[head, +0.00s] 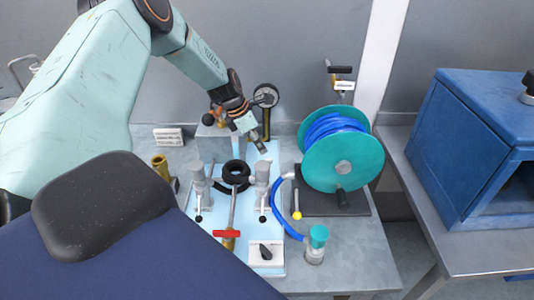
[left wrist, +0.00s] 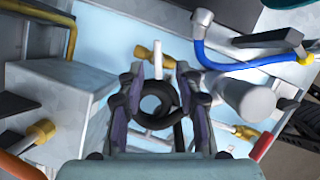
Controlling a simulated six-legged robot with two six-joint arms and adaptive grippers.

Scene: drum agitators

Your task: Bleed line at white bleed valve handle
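My left gripper (head: 259,144) is in the head view, pointing down over the back of the light-blue tray (head: 203,224). In the left wrist view its fingers (left wrist: 158,72) are apart with nothing held. A black coil (left wrist: 157,108) shows beyond and between them; it is the black ring (head: 236,172) in the head view, apart from the gripper. Two grey-white upright valve bodies stand on either side of the ring, the left one (head: 199,181) and the right one (head: 262,177), each with a black-tipped lever. I cannot tell which part is the white bleed valve handle.
A red handle (head: 227,233) and a black knob on a white plate (head: 266,252) are at the tray's front. A teal reel (head: 343,162) with blue hose stands to the right. A blue cabinet (head: 468,150) stands on the right-hand table.

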